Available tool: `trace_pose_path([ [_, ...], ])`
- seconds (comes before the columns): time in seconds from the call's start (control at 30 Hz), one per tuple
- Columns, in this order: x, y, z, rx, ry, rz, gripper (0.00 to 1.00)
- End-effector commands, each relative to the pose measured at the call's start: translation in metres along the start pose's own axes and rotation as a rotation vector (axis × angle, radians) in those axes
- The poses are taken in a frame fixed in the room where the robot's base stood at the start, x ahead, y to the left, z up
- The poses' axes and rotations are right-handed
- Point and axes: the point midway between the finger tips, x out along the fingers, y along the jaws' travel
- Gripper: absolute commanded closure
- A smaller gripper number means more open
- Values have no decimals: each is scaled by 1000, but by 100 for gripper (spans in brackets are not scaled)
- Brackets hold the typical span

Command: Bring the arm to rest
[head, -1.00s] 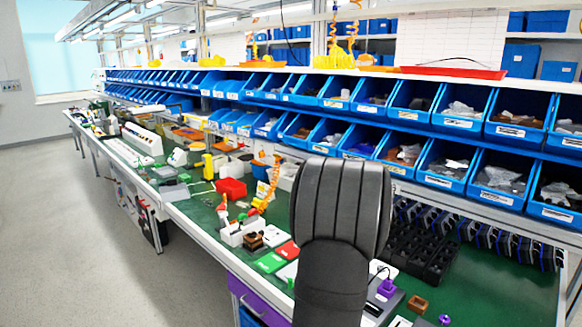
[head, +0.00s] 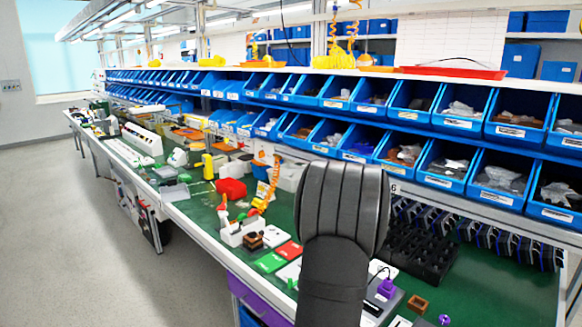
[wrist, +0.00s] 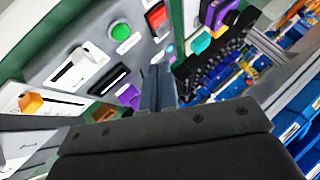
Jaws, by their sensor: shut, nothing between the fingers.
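My gripper (wrist: 157,88) shows in the wrist view as two dark grey fingers close together, with nothing held between them. It is above the bench, pointing over the panels there. In the head view my dark arm stands upright in front of the bench, and I cannot make out the fingers. A green round button (wrist: 121,32), a red rocker switch (wrist: 157,17) and a white slider panel (wrist: 82,65) lie beyond the fingers in the wrist view. I cannot tell which part is the rotary switch.
The green bench (head: 484,290) carries a black rack (head: 424,254), a brown block (head: 417,304) and a purple part (head: 386,288). Blue bins (head: 447,175) line the back in two rows. The floor (head: 80,240) at left is clear.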

Motion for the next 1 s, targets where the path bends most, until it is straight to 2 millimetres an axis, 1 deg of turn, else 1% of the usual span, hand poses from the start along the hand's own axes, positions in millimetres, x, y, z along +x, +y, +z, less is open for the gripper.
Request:
trace_pose_path([
  [0.37, -16, -11, -12, -1, 1, 1, 100],
  [1.0, -30, -21, -22, -1, 1, 2, 100],
])
